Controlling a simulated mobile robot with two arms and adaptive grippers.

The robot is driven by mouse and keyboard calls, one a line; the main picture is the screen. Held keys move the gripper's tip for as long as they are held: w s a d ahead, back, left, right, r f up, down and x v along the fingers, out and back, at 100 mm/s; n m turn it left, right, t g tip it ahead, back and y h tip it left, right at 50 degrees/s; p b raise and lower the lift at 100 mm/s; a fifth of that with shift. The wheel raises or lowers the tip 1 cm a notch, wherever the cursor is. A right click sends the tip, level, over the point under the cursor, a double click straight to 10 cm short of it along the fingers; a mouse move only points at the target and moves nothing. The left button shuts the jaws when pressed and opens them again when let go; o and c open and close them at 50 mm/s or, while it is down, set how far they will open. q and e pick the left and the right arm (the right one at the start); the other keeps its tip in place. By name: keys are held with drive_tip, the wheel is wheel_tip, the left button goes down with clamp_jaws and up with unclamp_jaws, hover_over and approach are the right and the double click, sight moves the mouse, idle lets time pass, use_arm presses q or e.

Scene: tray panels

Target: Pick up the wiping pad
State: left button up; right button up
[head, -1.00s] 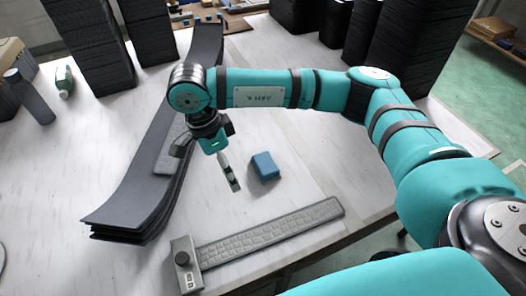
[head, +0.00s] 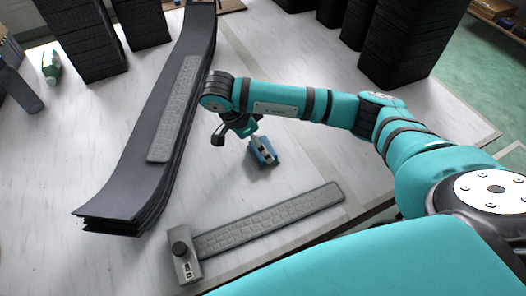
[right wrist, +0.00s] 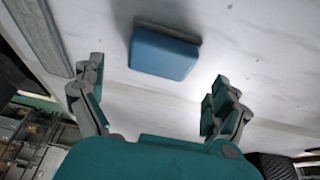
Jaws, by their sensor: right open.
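The wiping pad is a small blue block with a grey layer along one side. In the head view the wiping pad (head: 270,148) sits on the white table, partly covered by my right gripper (head: 262,153). In the right wrist view the wiping pad (right wrist: 165,52) lies ahead of my right gripper (right wrist: 157,82), between the lines of its two fingers. The fingers are spread wide and empty, and the pad is beyond their tips. My left gripper is not in view.
A stack of long dark curved panels (head: 132,196) with a grey textured strip (head: 176,105) on top lies left of the pad. A grey ruler-like tool (head: 265,218) lies in front. Tall dark stacks (head: 82,40) stand at the back. A green bottle (head: 51,66) stands at the left.

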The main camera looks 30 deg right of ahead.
drive_tip(key=x, duration=0.4)
drive_tip(key=shift+f+p, duration=0.25)
drive_tip(key=shift+p, duration=0.15)
drive_tip(key=shift+d+f, duration=0.1)
drive_tip(key=shift+f, duration=0.2)
drive_tip(key=c, duration=1)
drive_tip(key=shift+c, duration=0.2)
drive_tip(key=shift+w+r, duration=0.1)
drive_tip(key=shift+r, duration=0.5)
wheel_tip(320, 180, up, 2)
drive_tip(key=shift+r+b, duration=0.1)
drive_tip(key=shift+b, duration=0.4)
drive_tip(key=s+a, duration=0.3)
drive_tip(key=a, duration=0.1)
drive_tip(key=s+a+r, duration=0.1)
drive_tip(key=s+a, duration=0.1)
drive_tip(key=a, duration=0.3)
drive_tip(key=s+a, duration=0.3)
drive_tip(key=a, duration=0.1)
drive_tip(key=shift+s+a+r, duration=0.3)
drive_tip(key=shift+a+r, duration=0.05)
